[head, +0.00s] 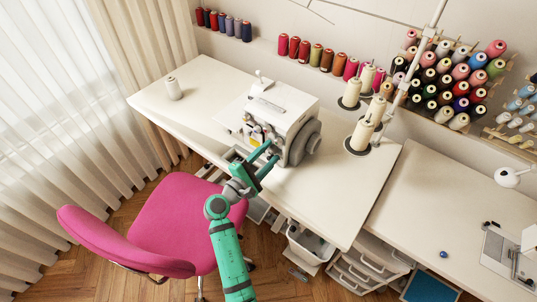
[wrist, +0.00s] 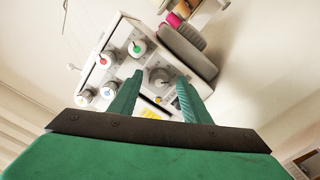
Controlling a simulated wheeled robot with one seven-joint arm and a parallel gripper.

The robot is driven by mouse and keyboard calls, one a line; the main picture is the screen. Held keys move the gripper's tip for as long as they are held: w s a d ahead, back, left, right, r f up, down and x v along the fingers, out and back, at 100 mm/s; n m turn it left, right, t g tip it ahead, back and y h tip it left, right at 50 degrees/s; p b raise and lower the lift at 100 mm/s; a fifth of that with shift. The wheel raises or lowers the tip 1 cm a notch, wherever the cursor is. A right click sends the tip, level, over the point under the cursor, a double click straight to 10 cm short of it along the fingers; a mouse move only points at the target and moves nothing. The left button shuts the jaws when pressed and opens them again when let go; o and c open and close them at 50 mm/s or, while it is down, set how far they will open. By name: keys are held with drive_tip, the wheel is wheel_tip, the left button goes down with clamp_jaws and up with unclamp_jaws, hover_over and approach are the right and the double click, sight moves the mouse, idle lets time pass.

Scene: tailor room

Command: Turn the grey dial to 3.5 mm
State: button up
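The white sewing machine (head: 280,115) stands on the white table (head: 215,85) with its front facing my gripper (head: 267,157). In the wrist view the grey dial (wrist: 159,75) is on the machine's front panel, low and to the right of the coloured dials. My gripper (wrist: 159,83) is open and empty. Its green fingers point at the panel, one on each side of the grey dial as seen from the wrist. I cannot tell whether they touch it. The dial's scale and setting are too small to read. In the head view my gripper hides the dial.
Dials with green (wrist: 137,48), red (wrist: 104,60) and blue (wrist: 108,92) centres sit close left of the grey dial. A large grey handwheel (head: 304,142) is at the machine's right. Thread cones (head: 362,134) stand behind it. A pink chair (head: 180,222) is below my arm.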

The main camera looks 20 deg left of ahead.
drive_tip(key=v, duration=1)
drive_tip(key=shift+s, duration=0.4)
drive_tip(key=shift+a, duration=0.1)
